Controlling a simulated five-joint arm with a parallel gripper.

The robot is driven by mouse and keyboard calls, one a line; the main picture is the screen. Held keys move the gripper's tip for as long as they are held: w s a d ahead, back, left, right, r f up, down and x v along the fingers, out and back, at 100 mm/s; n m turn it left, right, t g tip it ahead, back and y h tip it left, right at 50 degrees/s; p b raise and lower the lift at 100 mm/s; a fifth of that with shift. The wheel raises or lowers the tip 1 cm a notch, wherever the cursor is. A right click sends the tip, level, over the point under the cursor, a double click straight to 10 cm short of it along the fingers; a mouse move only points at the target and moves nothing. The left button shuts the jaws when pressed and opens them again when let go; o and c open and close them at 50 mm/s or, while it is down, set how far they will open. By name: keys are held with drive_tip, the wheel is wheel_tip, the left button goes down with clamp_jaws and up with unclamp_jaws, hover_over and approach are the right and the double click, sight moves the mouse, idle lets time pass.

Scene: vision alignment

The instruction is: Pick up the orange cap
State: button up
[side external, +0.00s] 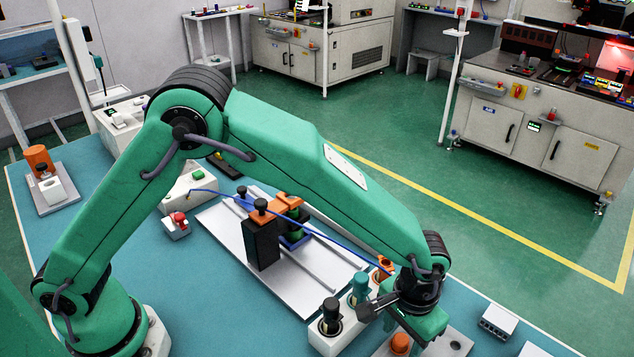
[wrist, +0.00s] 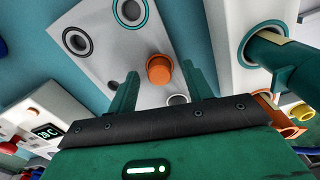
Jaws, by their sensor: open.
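The orange cap (side external: 400,343) stands on a light grey plate (side external: 457,343) at the bottom of the side external view, just below my gripper (side external: 417,328). In the wrist view the cap (wrist: 159,71) is upright on the plate (wrist: 108,67), with ringed holes around it. My gripper (wrist: 160,78) is open and empty. Its two green fingers show left and right of the cap in the picture, with gaps on both sides. Whether the fingertips are level with the cap or above it I cannot tell.
A white holder (side external: 329,346) beside the plate carries a black, a teal (side external: 360,287) and an orange part (side external: 383,268), close to my gripper. A white connector box (side external: 498,321) lies right of the plate.

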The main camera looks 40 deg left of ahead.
sight(401, 342)
drive_tip(key=c, duration=1)
drive_tip(key=shift+r, duration=0.2)
drive_tip(key=shift+c, duration=0.2)
drive_tip(key=shift+r, duration=0.55)
drive_tip(key=r, duration=0.3)
drive_tip(key=shift+s+d+r, duration=0.1)
drive_tip(key=shift+s+d, duration=0.05)
drive_tip(key=shift+s, duration=0.2)
drive_tip(key=s+d+r, duration=0.3)
drive_tip(key=s+r, duration=0.3)
drive_tip(key=s, duration=0.4)
drive_tip(key=shift+s+r, duration=0.2)
drive_tip(key=shift+s, duration=0.05)
drive_tip(key=shift+w, duration=0.1)
